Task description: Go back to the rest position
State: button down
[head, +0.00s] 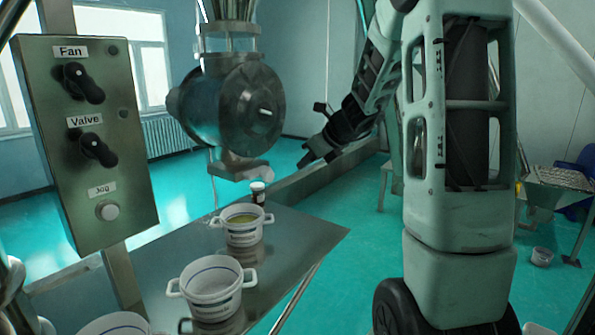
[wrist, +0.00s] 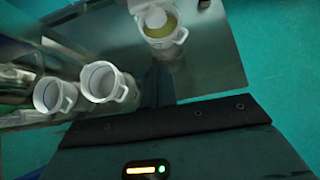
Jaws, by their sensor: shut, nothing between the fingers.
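My gripper (head: 318,150) hangs at the end of my arm, in the air beyond the right side of the metal table (head: 310,232) in the head view. It is shut and holds nothing. It touches none of the pots.
A control panel (head: 90,140) stands left. A round metal machine (head: 232,105) is behind.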

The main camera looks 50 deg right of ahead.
jog(key=shift+s+r, duration=0.3)
jog(key=shift+s, duration=0.05)
